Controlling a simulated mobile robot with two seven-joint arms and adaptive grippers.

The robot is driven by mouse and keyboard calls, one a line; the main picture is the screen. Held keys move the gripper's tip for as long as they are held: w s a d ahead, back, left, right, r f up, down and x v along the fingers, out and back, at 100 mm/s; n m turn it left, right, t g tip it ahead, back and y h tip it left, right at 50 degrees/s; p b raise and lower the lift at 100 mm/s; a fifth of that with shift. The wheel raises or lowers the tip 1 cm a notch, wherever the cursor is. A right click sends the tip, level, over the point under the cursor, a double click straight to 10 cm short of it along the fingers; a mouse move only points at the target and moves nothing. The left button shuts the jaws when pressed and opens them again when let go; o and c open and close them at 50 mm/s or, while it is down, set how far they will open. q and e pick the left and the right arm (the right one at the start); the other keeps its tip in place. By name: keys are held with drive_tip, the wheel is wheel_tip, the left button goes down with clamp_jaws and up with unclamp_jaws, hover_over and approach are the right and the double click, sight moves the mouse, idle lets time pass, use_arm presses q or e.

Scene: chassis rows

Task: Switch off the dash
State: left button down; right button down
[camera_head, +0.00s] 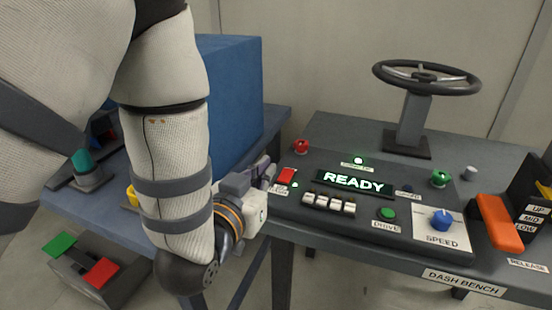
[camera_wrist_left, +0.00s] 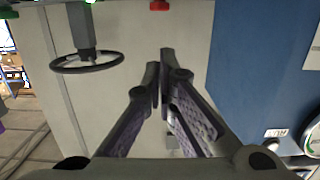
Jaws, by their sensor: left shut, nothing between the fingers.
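The dash (camera_head: 330,215) is a dark panel on the bench. Its display (camera_head: 354,182) glows green and reads READY. A small green lamp (camera_head: 358,160) above it is lit. A red rocker switch (camera_head: 286,175) sits at the dash's left end, with a small green light (camera_head: 295,185) beside it. My left gripper (camera_head: 268,168) is shut and empty, close to the left of the red switch; I cannot tell if they touch. Its closed fingers (camera_wrist_left: 158,72) fill the middle of the left wrist view. My right gripper is not in view.
A red knob (camera_head: 301,147), steering wheel (camera_head: 427,77), row of white keys (camera_head: 329,204), green DRIVE button (camera_head: 387,214), blue SPEED knob (camera_head: 441,219) and orange lever (camera_head: 498,222) crowd the bench. A blue box (camera_head: 235,100) stands behind my left arm. Red and green pedals (camera_head: 101,272) are at lower left.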

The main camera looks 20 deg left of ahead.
sight(285, 179)
use_arm(q)
drive_tip(key=shift+s+d, duration=0.15)
drive_tip(key=shift+d, duration=0.05)
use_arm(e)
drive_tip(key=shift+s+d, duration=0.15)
